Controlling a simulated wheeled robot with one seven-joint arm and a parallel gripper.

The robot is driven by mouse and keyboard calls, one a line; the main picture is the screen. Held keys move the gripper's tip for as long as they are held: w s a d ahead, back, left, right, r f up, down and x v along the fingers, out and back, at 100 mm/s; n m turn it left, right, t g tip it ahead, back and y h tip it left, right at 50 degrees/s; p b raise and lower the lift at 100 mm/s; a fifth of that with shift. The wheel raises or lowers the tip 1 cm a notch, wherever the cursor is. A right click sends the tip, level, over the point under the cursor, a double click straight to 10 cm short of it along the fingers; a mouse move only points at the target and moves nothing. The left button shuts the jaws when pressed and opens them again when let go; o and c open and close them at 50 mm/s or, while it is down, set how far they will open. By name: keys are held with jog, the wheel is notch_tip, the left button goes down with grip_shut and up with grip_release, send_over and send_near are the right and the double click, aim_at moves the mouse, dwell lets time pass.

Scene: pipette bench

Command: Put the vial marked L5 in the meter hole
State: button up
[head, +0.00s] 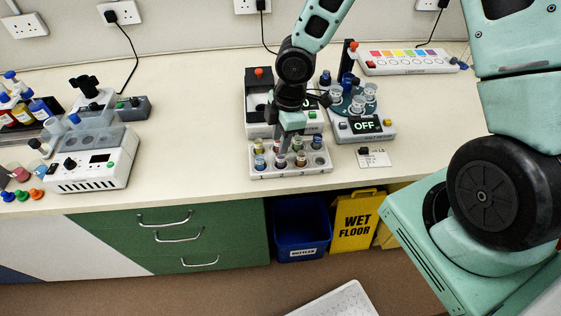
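My gripper (285,145) points down over a white vial rack (262,174) near the front of the bench. Its fingertips are among the vials, and I cannot tell whether they are open or shut on one. Several capped vials stand in the rack, including a blue-capped one (260,163), a red-capped one (281,162) and a dark red-capped one (301,159). No L5 marking is legible on any vial. A box with a dark top and red knob (259,73) stands right behind the rack and appears to be the meter. My arm partly covers it, and I cannot make out its hole.
A device reading OFF (366,125) with cups on a round plate stands close to the right. A white instrument (92,170) stands at left. A colour-striped box (408,62) sits at the back. Bench between left instrument and rack is clear.

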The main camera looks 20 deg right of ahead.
aim_at(278, 168)
jog(key=shift+s+a+f, duration=0.1)
jog(key=shift+s+f, duration=0.05)
jog(key=shift+f, duration=3.05)
grip_shut()
